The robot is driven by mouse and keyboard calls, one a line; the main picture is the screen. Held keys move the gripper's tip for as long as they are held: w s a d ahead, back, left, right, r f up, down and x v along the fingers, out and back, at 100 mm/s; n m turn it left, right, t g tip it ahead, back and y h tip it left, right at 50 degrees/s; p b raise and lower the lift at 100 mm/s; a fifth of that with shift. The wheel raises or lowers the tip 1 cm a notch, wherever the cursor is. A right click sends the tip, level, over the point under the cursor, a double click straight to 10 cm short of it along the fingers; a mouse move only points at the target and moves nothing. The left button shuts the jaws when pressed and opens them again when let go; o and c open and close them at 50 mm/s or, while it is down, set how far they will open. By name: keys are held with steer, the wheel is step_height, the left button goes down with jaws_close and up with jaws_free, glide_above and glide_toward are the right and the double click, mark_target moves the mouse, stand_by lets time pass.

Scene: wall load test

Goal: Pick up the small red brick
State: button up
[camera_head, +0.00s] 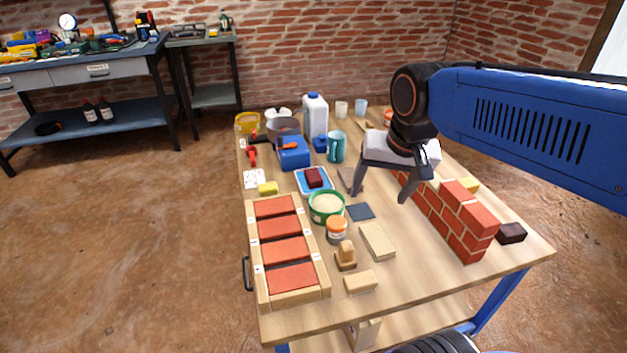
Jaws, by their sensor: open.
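A small dark red brick (314,177) sits on a light blue tray (302,190) near the middle of the table. Larger red bricks (291,276) lie in a row in a wooden frame (263,292) at the left front. A red brick wall (447,222) stands at the right, with a brick (455,194) on its top. I cannot tell for certain which brick the task names. My gripper (380,196) is open and empty, pointing down above the table just left of the wall. It is right of the tray and apart from its brick.
Around the tray are a green tub (326,209), an orange-lidded jar (337,231), a yellow sponge (268,188), a blue box (294,156) and a teal mug (337,147). A dark block (511,232) lies right of the wall. The front right tabletop is clear.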

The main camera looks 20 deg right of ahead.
steer(key=w+a+r+m+g, duration=0.25)
steer(key=w+m, duration=0.35)
steer(key=w, duration=0.9)
steer(key=m+g, duration=0.1)
steer(key=m, duration=0.7)
glide_above(314, 174)
steer(key=f, duration=1.4)
steer(key=shift+w+a+f, duration=0.1)
steer(key=shift+w+a, duration=0.05)
steer(key=shift+a, duration=0.1)
steer(key=shift+d+f, duration=0.15)
steer(key=shift+f, duration=2.5)
steer(key=c, duration=1.1)
steer(key=shift+c, duration=0.2)
steer(key=shift+r, duration=0.15)
